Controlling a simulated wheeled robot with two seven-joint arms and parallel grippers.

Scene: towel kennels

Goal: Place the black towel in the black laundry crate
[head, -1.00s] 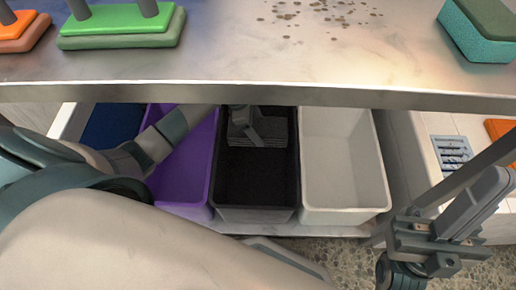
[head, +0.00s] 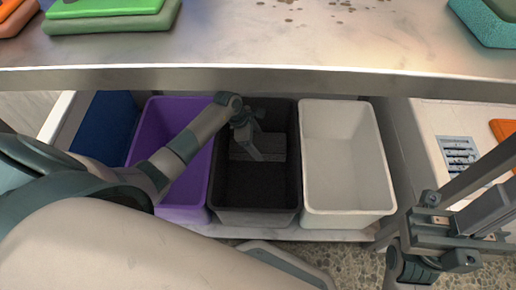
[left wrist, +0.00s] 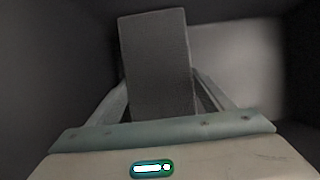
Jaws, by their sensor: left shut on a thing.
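The black laundry crate (head: 255,214) stands on the low shelf under the worktop, between a purple crate and a white one. My left gripper (head: 246,138) is over the back part of the black crate, pointing down. It is shut on the black towel (head: 268,148), a dark grey folded slab that also shows upright between the fingers in the left wrist view (left wrist: 157,65). The towel is within the crate's opening; I cannot tell whether it touches the floor. My right gripper (head: 445,240) is at the lower right, away from the crates; its jaw state is unclear.
The purple crate (head: 168,122), white crate (head: 345,205) and a blue crate (head: 105,128) flank the black one. The metal worktop edge (head: 250,80) overhangs the crates' back. Green slabs (head: 110,20) and a teal block (head: 485,22) lie on top.

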